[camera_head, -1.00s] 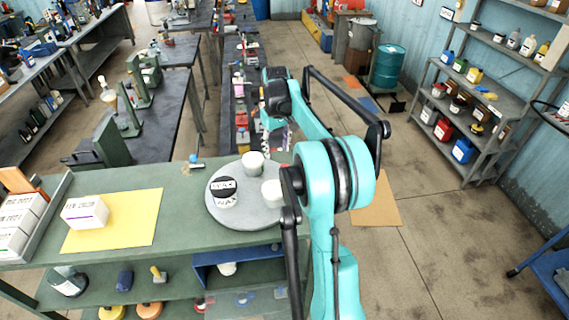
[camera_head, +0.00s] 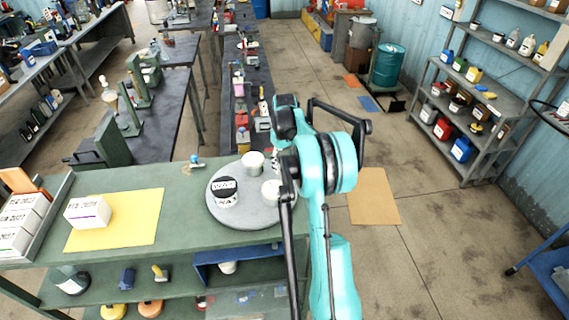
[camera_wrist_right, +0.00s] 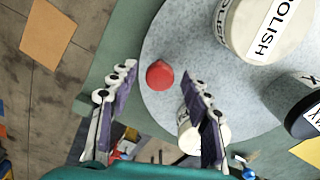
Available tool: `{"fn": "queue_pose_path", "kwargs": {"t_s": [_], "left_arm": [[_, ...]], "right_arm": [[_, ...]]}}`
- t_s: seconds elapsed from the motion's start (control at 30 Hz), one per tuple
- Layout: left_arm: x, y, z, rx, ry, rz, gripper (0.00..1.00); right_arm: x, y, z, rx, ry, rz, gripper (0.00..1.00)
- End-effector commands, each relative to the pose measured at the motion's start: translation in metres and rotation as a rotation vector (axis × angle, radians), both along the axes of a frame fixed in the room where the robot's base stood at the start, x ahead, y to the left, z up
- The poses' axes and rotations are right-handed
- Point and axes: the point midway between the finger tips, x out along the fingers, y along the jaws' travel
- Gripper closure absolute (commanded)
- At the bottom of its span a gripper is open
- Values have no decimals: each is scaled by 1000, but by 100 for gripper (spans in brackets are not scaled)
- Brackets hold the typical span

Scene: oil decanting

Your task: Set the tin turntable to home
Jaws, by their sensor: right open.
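The tin turntable (camera_head: 252,215) is a round grey disc on the green bench. It also fills much of the right wrist view (camera_wrist_right: 185,45). On it stand a black-lidded tin (camera_head: 224,190) at the left, a white tin (camera_head: 253,162) at the back and another white tin (camera_head: 271,190) at the right, partly hidden by my arm. A red knob (camera_wrist_right: 159,75) sits near the disc's rim. My right gripper (camera_wrist_right: 158,80) is open, its fingers on either side of the knob in the picture; contact cannot be told. My left gripper is out of view.
A yellow mat (camera_head: 140,235) with a white box (camera_head: 88,212) lies left of the turntable. A small blue-capped item (camera_head: 195,161) lies at the bench's back edge. Several boxes stand at the far left. The bench between mat and turntable is clear.

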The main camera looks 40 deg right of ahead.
Motion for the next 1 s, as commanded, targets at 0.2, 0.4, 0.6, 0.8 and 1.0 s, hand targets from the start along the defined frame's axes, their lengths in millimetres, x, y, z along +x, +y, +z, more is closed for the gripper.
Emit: {"fn": "queue_pose_path", "kwargs": {"t_s": [0.2,0.4,0.6,0.8,1.0], "left_arm": [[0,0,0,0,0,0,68],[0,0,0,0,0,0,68],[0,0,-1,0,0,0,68],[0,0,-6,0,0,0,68],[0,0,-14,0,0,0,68]], "right_arm": [[0,0,0,0,0,0,75],[0,0,0,0,0,0,100],[-1,0,0,0,0,-8,100],[-7,1,0,0,0,-47,100],[-17,4,-1,0,0,-125,100]]}}
